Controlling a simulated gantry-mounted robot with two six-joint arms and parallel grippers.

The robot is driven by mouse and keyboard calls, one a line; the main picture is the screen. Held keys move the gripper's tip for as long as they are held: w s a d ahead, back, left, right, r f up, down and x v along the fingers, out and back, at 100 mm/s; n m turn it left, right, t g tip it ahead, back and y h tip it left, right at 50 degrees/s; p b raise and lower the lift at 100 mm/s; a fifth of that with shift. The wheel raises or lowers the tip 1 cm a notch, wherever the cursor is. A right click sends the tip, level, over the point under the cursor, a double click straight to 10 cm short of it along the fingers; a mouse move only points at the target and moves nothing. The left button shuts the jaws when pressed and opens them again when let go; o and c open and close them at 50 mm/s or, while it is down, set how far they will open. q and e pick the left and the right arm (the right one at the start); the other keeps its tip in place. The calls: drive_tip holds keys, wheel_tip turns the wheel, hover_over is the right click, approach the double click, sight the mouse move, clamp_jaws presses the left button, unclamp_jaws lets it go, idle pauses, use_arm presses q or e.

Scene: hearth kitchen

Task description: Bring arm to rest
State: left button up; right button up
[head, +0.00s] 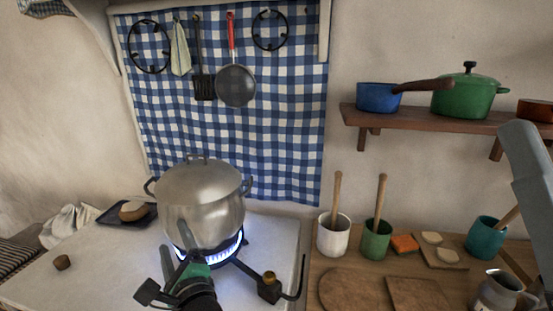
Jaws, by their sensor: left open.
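My left gripper (179,258) is low in the head view, in front of the steel pot (200,205). Its dark fingers point up toward the pot and stand apart, with nothing seen between them. I cannot tell how close the fingertips are to the pot. The pot has its lid on and sits on a burner with a lit blue flame (222,254). A pale grey-blue link of my right arm crosses the right edge of the view; my right gripper is out of view.
A white stovetop (90,272) holds a dark tray (108,216) with a round loaf. At right, a wooden counter holds a white crock (333,240), a green crock (376,244), a teal mug (484,240) and boards (418,293). A shelf (425,121) above carries pots.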

use_arm(q)
drive_tip(key=s+a+r+n+t+h, duration=0.1)
drive_tip(key=s+a+r+n+t, duration=0.2)
drive_tip(key=r, duration=0.4)
drive_tip(key=s+r+n+t+p, duration=0.1)
drive_tip(key=s+r+n, duration=0.2)
drive_tip(key=r+n, duration=0.3)
drive_tip(key=s+a+r+n+t+h, duration=0.1)
drive_tip(key=s+a+r+n+t, duration=0.2)
drive_tip(key=r, duration=0.5)
drive_tip(key=s+d+r+n+t+h, duration=0.3)
drive_tip(key=s+d+r+h, duration=0.2)
drive_tip(key=s, duration=0.2)
drive_tip(key=s+d+r+n+t+h, duration=0.2)
drive_tip(key=s+d+r+n+h, duration=0.15)
drive_tip(key=s+h, duration=0.3)
wheel_tip(320, 180, up, 39)
drive_tip(key=p, duration=3.8)
drive_tip(key=shift+s+d+y, duration=0.2)
drive_tip(key=shift+d+y, duration=0.15)
drive_tip(key=shift+y, duration=0.1)
drive_tip(key=shift+f, duration=0.15)
drive_tip(key=shift+n, duration=0.25)
